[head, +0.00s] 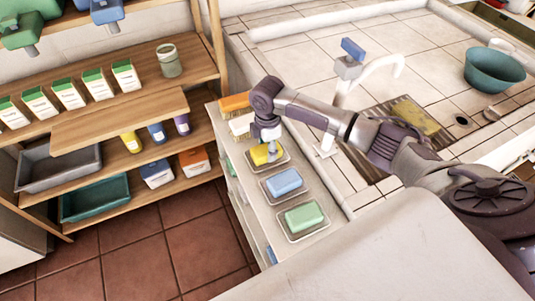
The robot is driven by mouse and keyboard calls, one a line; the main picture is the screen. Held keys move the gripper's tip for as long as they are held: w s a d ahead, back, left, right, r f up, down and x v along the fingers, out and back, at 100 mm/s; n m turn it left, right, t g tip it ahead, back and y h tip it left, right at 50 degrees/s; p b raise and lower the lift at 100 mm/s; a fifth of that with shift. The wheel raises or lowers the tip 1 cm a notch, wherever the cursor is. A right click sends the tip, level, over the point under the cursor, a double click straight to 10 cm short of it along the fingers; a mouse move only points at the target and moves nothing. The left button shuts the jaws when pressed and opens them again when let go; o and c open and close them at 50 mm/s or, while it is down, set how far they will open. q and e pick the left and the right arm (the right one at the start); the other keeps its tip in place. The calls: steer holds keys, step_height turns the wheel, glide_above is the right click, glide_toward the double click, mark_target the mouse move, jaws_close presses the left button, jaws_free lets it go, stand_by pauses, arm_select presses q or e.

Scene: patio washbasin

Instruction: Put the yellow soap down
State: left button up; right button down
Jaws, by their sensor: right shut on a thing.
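The yellow soap (260,156) is at the far one of three dishes on the narrow white cabinet. My right gripper (272,149) points down from above and is shut on the yellow soap. A blue soap (283,180) and a green soap (303,216) lie in the two nearer dishes. My left gripper is not in view.
A white faucet (345,88) and tiled basin are to the right, with a teal bowl (494,70). Wooden shelves (120,119) with cartons and bottles stand left.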

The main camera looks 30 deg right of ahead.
steer(key=shift+f, duration=0.2)
steer(key=shift+c, duration=2.1)
jaws_free()
steer(key=shift+r, duration=0.15)
steer(key=shift+r+p, duration=0.35)
steer(key=shift+p, duration=0.15)
step_height(320, 180, up, 11)
steer(key=p, duration=1.2)
steer(key=shift+r, duration=0.15)
